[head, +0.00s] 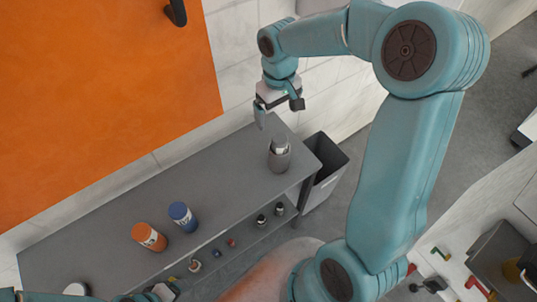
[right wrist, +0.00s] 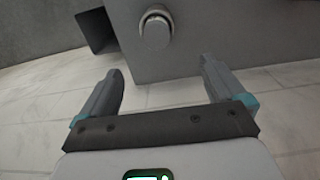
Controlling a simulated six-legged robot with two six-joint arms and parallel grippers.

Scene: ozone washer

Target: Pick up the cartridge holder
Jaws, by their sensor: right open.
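A grey cylinder with a silver top, which looks like the cartridge holder (head: 279,155), stands upright near the right end of the grey shelf top (head: 225,172). In the right wrist view the cylinder (right wrist: 156,32) shows beyond the fingertips, between their lines. My right gripper (head: 278,112) is open and empty, above and behind the cylinder, near the wall. Its two fingers (right wrist: 162,68) are wide apart and touch nothing. Parts of my left arm show at the bottom left edge of the head view. The left jaws cannot be made out.
Several small items sit on the lower level. A grey bin (head: 325,175) stands at the shelf's right end. A tiled wall (head: 240,45) and an orange panel (head: 100,100) are behind.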

